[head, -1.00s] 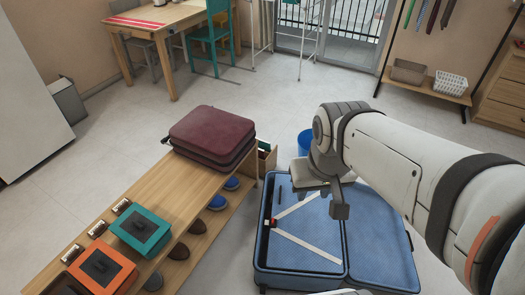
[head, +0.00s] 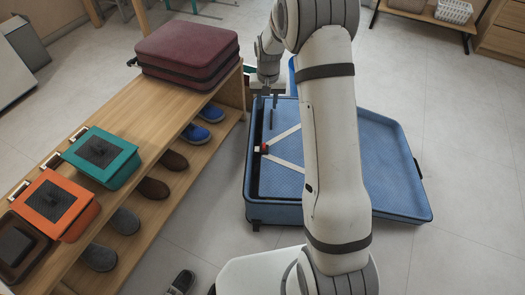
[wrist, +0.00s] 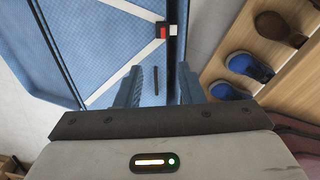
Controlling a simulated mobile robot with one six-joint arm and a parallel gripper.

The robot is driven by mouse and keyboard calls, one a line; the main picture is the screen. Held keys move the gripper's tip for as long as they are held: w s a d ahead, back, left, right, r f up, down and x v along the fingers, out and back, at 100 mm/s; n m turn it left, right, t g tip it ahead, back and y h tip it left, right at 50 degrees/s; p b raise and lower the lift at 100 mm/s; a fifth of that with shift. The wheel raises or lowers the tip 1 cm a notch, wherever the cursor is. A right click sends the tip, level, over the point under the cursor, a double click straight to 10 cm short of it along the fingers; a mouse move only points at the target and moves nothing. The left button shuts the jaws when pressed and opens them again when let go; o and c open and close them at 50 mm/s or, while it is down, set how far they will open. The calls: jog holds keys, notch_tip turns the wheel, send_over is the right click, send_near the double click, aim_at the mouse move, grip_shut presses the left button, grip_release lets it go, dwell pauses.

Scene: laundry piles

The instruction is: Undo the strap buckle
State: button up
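An open blue suitcase (head: 272,212) lies on the floor. Pale straps (head: 287,134) form a V across its left half and meet at a small buckle (head: 264,149) with a red part near the left edge. The buckle, red with a dark and pale body, also shows at the top of the wrist view (wrist: 163,31). My gripper (head: 267,97) is over the suitcase's far left end, apart from the buckle. In the wrist view my gripper (wrist: 160,76) is open and empty. My arm hides part of the suitcase in the head view.
A small dark rod-like thing (wrist: 156,80) shows between my fingers, on the suitcase side. A wooden bench (head: 140,118) stands left of the suitcase, with a maroon case (head: 187,48) on top and shoes (head: 211,112) below. Floor (head: 470,150) is clear on the right.

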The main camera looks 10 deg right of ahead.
jog(key=b, duration=0.5)
send_over(264, 145)
jog(key=shift+m+g, duration=0.3)
notch_tip(264, 145, down, 20)
jog(key=shift+r, duration=0.2)
notch_tip(264, 145, down, 8)
jog(key=b, duration=0.3)
jog(key=shift+r+b, duration=0.1)
jog(key=shift+b, duration=0.2)
